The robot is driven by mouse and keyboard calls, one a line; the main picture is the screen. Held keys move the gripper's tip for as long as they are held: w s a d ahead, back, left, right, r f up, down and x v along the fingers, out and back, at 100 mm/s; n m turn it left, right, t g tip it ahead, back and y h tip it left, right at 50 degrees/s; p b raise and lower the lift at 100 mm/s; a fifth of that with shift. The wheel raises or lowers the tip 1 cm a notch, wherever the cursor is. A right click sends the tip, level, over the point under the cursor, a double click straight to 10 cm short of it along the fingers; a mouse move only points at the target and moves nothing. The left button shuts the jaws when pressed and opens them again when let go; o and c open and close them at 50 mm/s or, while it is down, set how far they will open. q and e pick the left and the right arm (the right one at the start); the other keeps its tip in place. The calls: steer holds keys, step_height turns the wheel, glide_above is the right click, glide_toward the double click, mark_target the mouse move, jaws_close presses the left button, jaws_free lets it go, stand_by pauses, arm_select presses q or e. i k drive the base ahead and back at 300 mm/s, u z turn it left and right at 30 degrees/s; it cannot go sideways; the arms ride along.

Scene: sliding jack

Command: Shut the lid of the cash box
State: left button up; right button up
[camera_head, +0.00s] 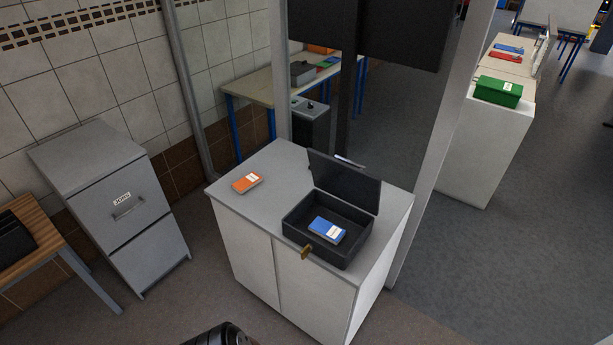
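The black cash box (292,222) sits on top of the white cabinet (257,268), toward its right side. Its lid (344,181) stands open, raised at the back edge and leaning slightly backward. A blue packet (327,230) with a white label lies inside the box. A small brass-coloured piece (306,252) is at the front of the box. Neither of my grippers can be made out in the head view.
An orange packet (246,182) lies on the cabinet top, left of the box. A grey drawer cabinet (124,205) stands left. A dark screen on a post rises behind the box. A wooden table (62,250) is at far left. Floor is clear at right.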

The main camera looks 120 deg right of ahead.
mark_target(347, 180)
steer(key=k, duration=2.95)
steer(key=z, duration=1.85)
